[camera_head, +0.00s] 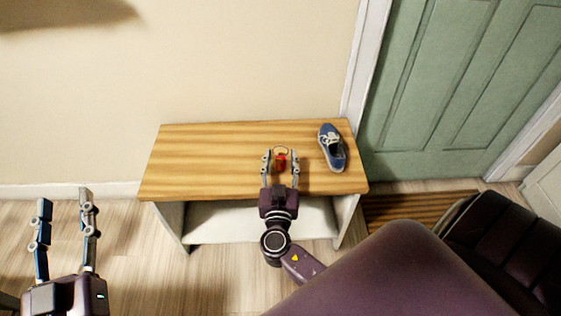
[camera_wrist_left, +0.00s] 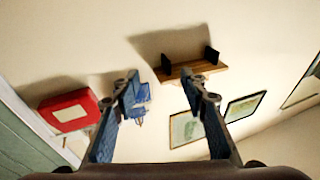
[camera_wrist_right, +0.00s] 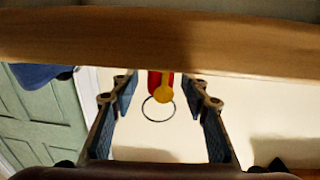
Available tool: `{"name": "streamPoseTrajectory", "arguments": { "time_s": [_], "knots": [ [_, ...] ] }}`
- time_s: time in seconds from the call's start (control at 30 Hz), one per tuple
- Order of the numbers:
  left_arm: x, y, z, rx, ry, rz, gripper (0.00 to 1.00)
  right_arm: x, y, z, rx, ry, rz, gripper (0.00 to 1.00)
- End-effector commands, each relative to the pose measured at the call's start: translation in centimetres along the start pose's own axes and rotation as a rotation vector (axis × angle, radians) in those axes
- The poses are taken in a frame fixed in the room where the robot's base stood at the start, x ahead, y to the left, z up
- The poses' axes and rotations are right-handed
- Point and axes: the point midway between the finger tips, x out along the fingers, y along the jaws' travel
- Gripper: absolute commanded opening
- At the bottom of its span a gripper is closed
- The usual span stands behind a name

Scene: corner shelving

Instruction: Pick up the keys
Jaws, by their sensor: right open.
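The keys lie on the wooden bench top (camera_head: 200,145), with a red tag (camera_head: 281,162) and a thin ring showing in the head view. In the right wrist view the red tag (camera_wrist_right: 153,82), a yellow key (camera_wrist_right: 166,90) and the ring (camera_wrist_right: 158,108) show between the fingers. My right gripper (camera_head: 280,156) is open, with its fingers on either side of the keys and a gap to each. My left gripper (camera_head: 65,202) is open and empty, to the left of the bench and away from the keys.
A blue shoe (camera_head: 332,148) lies on the bench just right of the right gripper. A green door (camera_head: 460,90) and a brown mat (camera_head: 410,208) are to the right. The left part of the bench top is clear. The wall stands behind it.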

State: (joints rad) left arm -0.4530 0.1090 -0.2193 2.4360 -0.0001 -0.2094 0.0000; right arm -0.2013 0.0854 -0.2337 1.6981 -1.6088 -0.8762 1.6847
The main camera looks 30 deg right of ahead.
Motion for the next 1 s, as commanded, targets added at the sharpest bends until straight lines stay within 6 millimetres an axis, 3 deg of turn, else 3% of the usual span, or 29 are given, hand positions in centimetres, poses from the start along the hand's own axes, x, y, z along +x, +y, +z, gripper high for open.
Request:
{"name": "streamPoseTrajectory", "arguments": {
  "time_s": [0.07, 0.4, 0.83, 1.0],
  "knots": [
    [0.0, 0.0, 0.0, 0.0, 0.0, 0.0, 0.4, 0.0, 0.0, 0.0, 0.0, 0.0, 0.0, 0.38],
    [0.0, 0.0, 0.0, 0.0, 0.001, -0.001, 0.4, -0.1, 0.0, 0.0, 0.001, 0.0, 0.0, 0.0],
    [0.0, 0.0, 0.3, 0.0, -0.019, -0.001, 0.4, -0.1, 0.0, -0.5, 0.002, 0.001, 0.0, 0.0],
    [-0.3, -0.3, 2.5, 0.002, -0.123, -0.006, 0.4, 0.0, 0.0, -1.8, 0.003, 0.001, 0.001, 0.0]
  ]
}}
